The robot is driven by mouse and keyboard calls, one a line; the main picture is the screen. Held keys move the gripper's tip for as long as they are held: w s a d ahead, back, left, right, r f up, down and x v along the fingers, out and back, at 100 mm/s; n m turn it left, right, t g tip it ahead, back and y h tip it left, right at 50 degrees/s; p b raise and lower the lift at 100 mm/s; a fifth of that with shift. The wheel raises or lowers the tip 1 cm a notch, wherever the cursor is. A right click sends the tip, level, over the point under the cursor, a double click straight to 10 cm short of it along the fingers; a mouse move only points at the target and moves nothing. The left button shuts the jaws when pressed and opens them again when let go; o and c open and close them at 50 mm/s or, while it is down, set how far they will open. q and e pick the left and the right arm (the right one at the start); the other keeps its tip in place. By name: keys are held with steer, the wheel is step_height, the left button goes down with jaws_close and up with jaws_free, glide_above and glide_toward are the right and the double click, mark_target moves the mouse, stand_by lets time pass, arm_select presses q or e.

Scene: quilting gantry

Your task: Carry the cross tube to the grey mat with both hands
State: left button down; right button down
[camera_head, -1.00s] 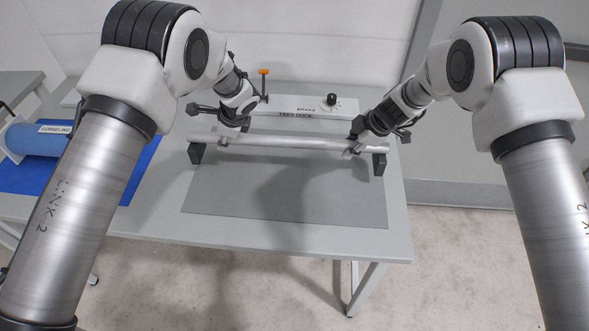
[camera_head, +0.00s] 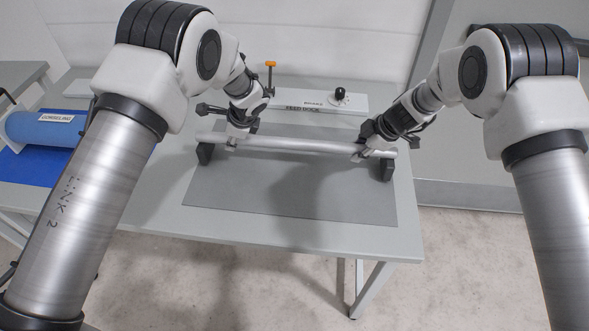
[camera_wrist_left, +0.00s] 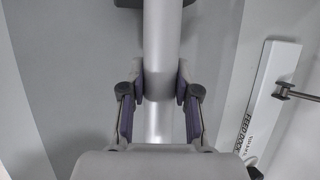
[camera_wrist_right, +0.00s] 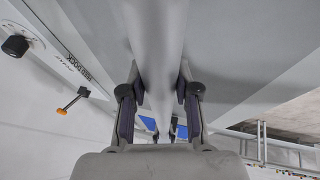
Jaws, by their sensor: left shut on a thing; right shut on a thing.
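The cross tube (camera_head: 295,146) is a long pale metal tube lying left to right over the back of the grey mat (camera_head: 240,190). Its ends are at two black supports, the left one (camera_head: 205,153) and the right one (camera_head: 387,169); I cannot tell whether it rests on them or is just above. My left gripper (camera_head: 232,144) is shut on the tube near its left end. My right gripper (camera_head: 361,156) is shut on it near its right end. In the left wrist view the tube (camera_wrist_left: 161,40) runs between the fingers, and likewise in the right wrist view (camera_wrist_right: 155,35).
Behind the tube is a white bar labelled FEED DOCK (camera_head: 320,102) with a black knob (camera_head: 340,94) and an orange-topped lever (camera_head: 271,66). A blue roll (camera_head: 35,130) lies on a blue mat (camera_head: 30,165) at the left. The front of the grey mat is clear.

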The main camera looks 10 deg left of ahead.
arm_select(q)
steer(key=shift+f+b, duration=0.35)
steer(key=shift+f, duration=0.3)
arm_select(e)
steer(key=shift+f, duration=0.65)
arm_select(q)
steer(key=c, duration=0.8)
jaws_free()
steer(key=shift+r, duration=0.15)
steer(key=shift+c, duration=0.2)
arm_select(e)
steer(key=c, duration=0.8)
jaws_free()
steer(key=shift+r, duration=0.15)
steer(key=shift+c, duration=0.2)
arm_select(q)
steer(key=shift+s+r, duration=0.1)
arm_select(e)
steer(key=shift+s+r, duration=0.1)
arm_select(q)
steer(key=v, duration=1.1)
steer(key=shift+d+r, duration=0.15)
steer(key=shift+r, duration=0.2)
arm_select(e)
steer(key=v, duration=1.2)
arm_select(q)
steer(key=shift+s, duration=0.1)
